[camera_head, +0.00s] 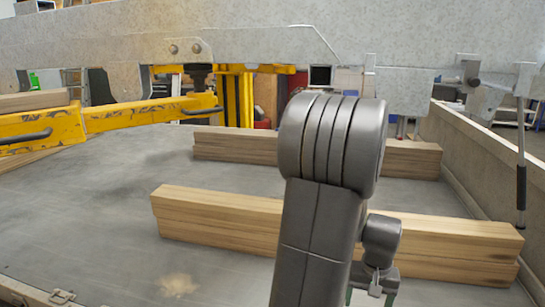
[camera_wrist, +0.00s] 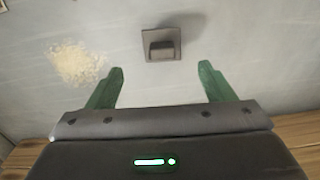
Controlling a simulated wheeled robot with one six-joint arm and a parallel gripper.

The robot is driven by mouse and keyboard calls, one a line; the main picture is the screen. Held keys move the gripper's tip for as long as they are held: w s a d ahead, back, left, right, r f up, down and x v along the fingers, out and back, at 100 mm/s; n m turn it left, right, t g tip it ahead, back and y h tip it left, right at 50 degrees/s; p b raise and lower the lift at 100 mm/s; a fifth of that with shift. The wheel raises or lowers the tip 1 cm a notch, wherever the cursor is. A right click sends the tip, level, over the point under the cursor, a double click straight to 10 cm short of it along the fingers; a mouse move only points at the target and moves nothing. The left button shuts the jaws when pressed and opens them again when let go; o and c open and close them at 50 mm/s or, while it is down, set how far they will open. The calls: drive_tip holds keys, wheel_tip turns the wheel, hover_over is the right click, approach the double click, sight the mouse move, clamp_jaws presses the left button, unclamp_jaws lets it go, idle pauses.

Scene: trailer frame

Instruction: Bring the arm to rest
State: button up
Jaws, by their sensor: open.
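My gripper (camera_wrist: 161,68) is open in the wrist view, with its two green fingers wide apart and nothing between them. It points toward the grey floor. My arm stands upright in the middle of the head view, bent at a rounded grey joint. There the gripper is mostly hidden, with only slivers of green at the lower edge. A small dark square plate with a raised block (camera_wrist: 162,45) lies beyond the fingertips in the wrist view, apart from them as seen.
Stacked wooden beams (camera_head: 440,240) lie behind my arm, with more beams (camera_head: 235,145) farther back. A yellow metal arm (camera_head: 110,118) is at left. A galvanised frame (camera_head: 400,30) spans the top. A pale sawdust-like patch (camera_head: 178,285) marks the grey floor (camera_head: 90,220), which is open at left.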

wheel_tip(320, 180, down, 10)
drive_tip(key=shift+w+a+r+b, duration=0.1)
drive_tip(key=shift+w+a+b, duration=0.05)
drive_tip(key=shift+b, duration=0.25)
wheel_tip(320, 180, up, 10)
drive_tip(key=shift+r+p, duration=0.2)
drive_tip(key=shift+p, duration=0.45)
wheel_tip(320, 180, down, 11)
drive_tip(key=shift+r+b, duration=0.15)
drive_tip(key=shift+b, duration=0.55)
wheel_tip(320, 180, up, 13)
drive_tip(key=p, duration=0.1)
drive_tip(key=shift+r, duration=0.15)
